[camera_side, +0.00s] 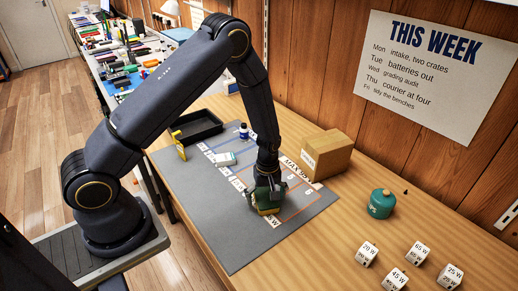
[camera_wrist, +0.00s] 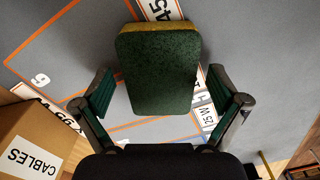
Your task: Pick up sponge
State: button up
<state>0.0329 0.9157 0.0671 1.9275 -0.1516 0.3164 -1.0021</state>
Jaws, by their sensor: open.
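The sponge (camera_wrist: 158,70) has a dark green scouring face and a yellow edge. In the wrist view it lies at the top middle, partly between the two open fingers. My gripper (camera_wrist: 165,95) is open, with a finger on each side of the sponge. In the side view my gripper (camera_side: 266,196) is low over the grey mat (camera_side: 228,245), and the sponge (camera_side: 268,211) shows its yellow edge beneath it. The fingers hide part of the sponge there. I cannot tell whether a finger touches it.
A cardboard box (camera_side: 326,153) labelled CABLES stands behind the gripper. A green canister (camera_side: 382,203) and several white wattage cubes (camera_side: 418,252) are to the right. The mat's front is clear.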

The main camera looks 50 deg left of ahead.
jog(key=c, duration=0.8)
jog(key=shift+r, duration=0.1)
